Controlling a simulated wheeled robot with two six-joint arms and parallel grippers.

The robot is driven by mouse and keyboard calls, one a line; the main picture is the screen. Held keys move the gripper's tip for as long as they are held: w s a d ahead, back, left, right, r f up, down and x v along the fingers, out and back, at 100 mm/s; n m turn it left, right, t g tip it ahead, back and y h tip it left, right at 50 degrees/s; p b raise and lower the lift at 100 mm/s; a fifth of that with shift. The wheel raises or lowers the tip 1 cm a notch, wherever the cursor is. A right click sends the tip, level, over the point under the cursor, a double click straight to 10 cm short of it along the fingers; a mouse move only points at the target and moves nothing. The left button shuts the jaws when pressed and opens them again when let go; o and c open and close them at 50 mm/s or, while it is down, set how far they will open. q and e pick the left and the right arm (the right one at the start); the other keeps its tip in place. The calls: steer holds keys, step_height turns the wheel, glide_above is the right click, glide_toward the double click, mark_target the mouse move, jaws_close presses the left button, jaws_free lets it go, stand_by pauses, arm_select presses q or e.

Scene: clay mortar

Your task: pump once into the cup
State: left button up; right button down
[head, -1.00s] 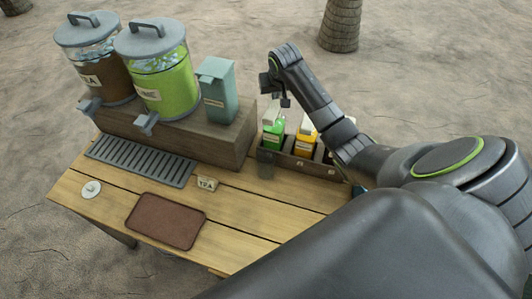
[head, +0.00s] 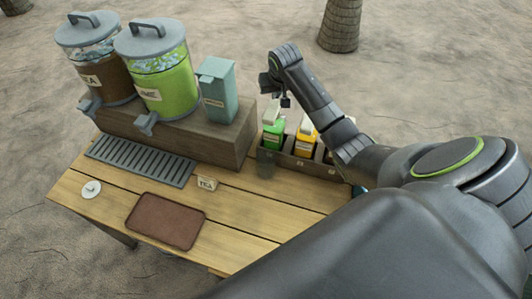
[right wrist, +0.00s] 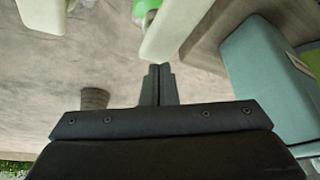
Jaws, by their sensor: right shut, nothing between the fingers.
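A small grey see-through cup (head: 265,162) stands on the table in front of a green pump bottle (head: 274,132). The bottle sits at the left end of a dark wooden rack, with a pale pump head on top. A yellow pump bottle (head: 305,140) stands to its right, and a third bottle is partly hidden by my right arm. My right gripper (head: 285,101) hangs close above the green bottle's pump head, pointing down. In the right wrist view its fingers (right wrist: 158,84) are together and empty, near a pale pump head (right wrist: 178,28); I cannot tell if they touch. My left gripper is out of view.
A teal box (head: 217,92) and two drink dispensers, brown (head: 108,80) and green (head: 165,85), stand on a wooden riser left of the rack.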

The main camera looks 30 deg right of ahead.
mark_target(276, 103)
steer(key=shift+f, duration=0.15)
stand_by(0.4)
steer(key=shift+s+f+b, duration=0.1)
steer(key=shift+f+b, duration=0.45)
steer(key=shift+f, duration=1)
steer(key=shift+r+p, duration=0.85)
steer(key=shift+p, duration=0.25)
steer(key=shift+r, duration=0.75)
steer(key=shift+r, duration=0.1)
steer(key=shift+r, duration=2.95)
